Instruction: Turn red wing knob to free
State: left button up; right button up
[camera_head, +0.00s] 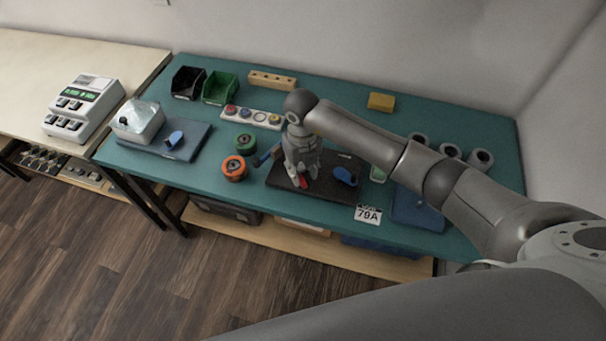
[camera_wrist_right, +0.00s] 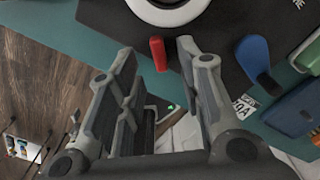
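The red wing knob (camera_head: 304,182) shows as a small red piece at the front of the dark board (camera_head: 283,184), beside my right gripper. In the right wrist view the red wing knob (camera_wrist_right: 159,54) stands between the tips of my right gripper (camera_wrist_right: 156,50), nearer the right finger. The fingers are apart, with a visible gap on the left side of the knob. I cannot tell whether the right finger touches it. In the head view my right gripper (camera_head: 298,177) points down over the board and hides part of it. My left gripper is not in view.
A blue handle (camera_head: 345,176) is on the dark board, right of the gripper. Orange (camera_head: 234,168) and green (camera_head: 245,142) spools stand left of it. A 79A label (camera_head: 368,215) is at the table's front edge. A blue mat (camera_head: 416,210) lies under my right arm.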

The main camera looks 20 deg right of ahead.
aim_at(302, 179)
jog(key=shift+f, duration=1.9)
grip_shut()
